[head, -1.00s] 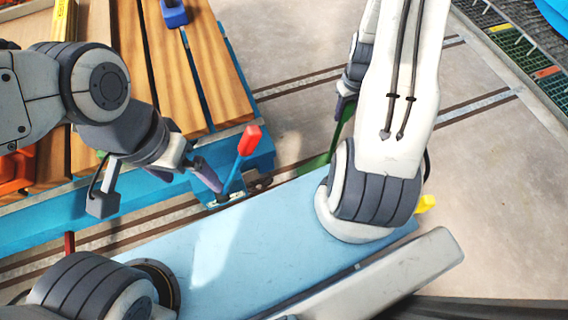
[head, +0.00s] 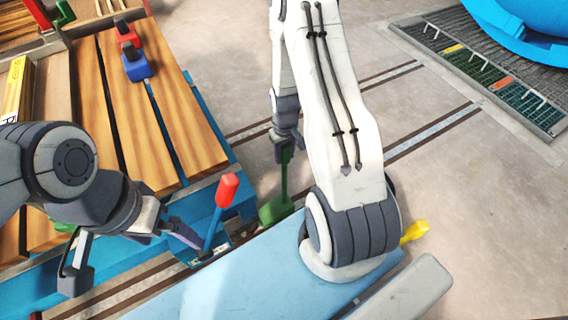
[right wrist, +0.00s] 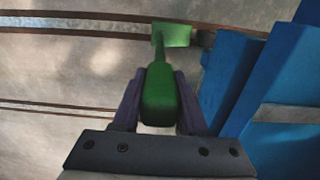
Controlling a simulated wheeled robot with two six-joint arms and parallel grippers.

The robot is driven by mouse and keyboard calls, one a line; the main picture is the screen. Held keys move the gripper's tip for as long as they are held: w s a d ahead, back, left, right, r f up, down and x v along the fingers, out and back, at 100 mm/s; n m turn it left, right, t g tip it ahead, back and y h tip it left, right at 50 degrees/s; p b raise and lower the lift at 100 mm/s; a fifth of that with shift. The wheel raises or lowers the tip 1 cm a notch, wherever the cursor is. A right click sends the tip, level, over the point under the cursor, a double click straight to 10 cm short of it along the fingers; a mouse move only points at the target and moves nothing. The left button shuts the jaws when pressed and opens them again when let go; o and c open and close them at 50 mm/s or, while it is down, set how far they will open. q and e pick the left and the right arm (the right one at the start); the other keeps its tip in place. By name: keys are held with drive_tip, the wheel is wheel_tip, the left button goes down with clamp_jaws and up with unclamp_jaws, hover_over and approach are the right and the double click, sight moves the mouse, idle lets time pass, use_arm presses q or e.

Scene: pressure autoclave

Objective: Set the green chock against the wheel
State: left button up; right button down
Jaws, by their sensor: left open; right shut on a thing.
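The green chock (head: 277,209) has a wedge-like foot and an upright green handle. My right gripper (head: 287,140) is shut on the handle; the grip also shows in the right wrist view (right wrist: 160,95). The foot is low near the floor beside the blue cart (head: 200,213); I cannot tell if it touches the floor. In the right wrist view a small dark part, perhaps the wheel (right wrist: 205,40), sits just right of the foot, at the cart's edge. Contact is unclear. My left gripper (head: 178,234) is open and empty beside the red-handled lever (head: 222,205).
The cart carries wooden planks (head: 165,100) with a blue and red clamp (head: 135,62) on top. Floor rails (head: 425,133) run beside the cart. A grating (head: 490,75) and a large blue vessel (head: 530,30) lie at the upper right. The floor between is clear.

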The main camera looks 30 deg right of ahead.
drive_tip(key=shift+f+b, duration=0.85)
drive_tip(key=shift+f, duration=1.25)
drive_tip(key=shift+c, duration=2.2)
unclamp_jaws()
wheel_tip(320, 180, up, 12)
drive_tip(key=p, duration=0.4)
drive_tip(key=shift+p, duration=0.3)
drive_tip(key=shift+a, duration=0.15)
